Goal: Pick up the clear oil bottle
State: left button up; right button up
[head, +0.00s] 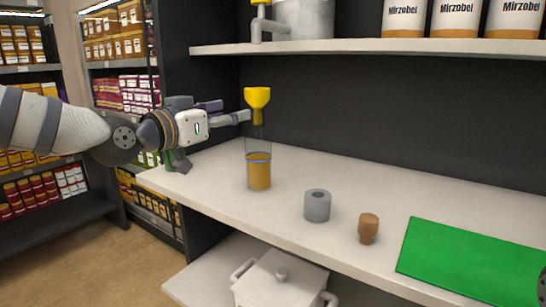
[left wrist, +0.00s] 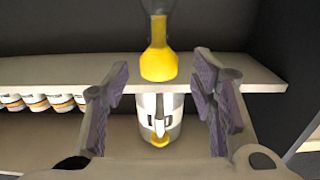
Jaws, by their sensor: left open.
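The clear oil bottle (head: 259,174) stands upright on the white worktop, with amber oil in its lower part. A yellow funnel (head: 257,97) sits in its top. My left gripper (head: 216,138) is to the left of the bottle, open and empty, at about the height of the bottle's upper part. The left wrist view appears upside down. There the funnel (left wrist: 158,62) and part of the clear bottle (left wrist: 158,8) show at the top, beyond the spread fingers (left wrist: 163,98).
A grey cylinder (head: 317,207), a cork-like stopper (head: 368,229) and a green mat (head: 472,262) lie to the right on the worktop (head: 215,181). A shelf (head: 380,47) above holds white cans (head: 456,20) and a metal vessel (head: 304,20). A white lidded pot (head: 280,284) sits below.

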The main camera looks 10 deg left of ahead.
aim_at(252, 111)
pick_arm(q)
jog(key=x, duration=0.3)
jog(key=f+b+x, duration=0.1)
jog(key=x, duration=0.2)
jog(key=b+x, duration=0.1)
jog(key=x, duration=0.2)
jog(key=shift+w+d+f, duration=0.15)
jog(key=shift+w+f, duration=0.1)
jog(key=shift+w, duration=0.1)
jog(key=shift+w+d+r, duration=0.1)
jog(key=shift+w+d, duration=0.05)
jog(key=shift+w, duration=0.15)
jog(key=shift+r, duration=0.25)
jog(key=shift+s, duration=0.1)
grip_shut()
pick_arm(e)
jog(key=shift+g, duration=0.6)
jog(key=s+f, duration=0.1)
jog(key=s, duration=0.1)
jog(key=s+f, duration=0.1)
jog(key=shift+s+a+f, duration=0.15)
jog(key=shift+s+f, duration=0.2)
jog(key=shift+s, duration=0.05)
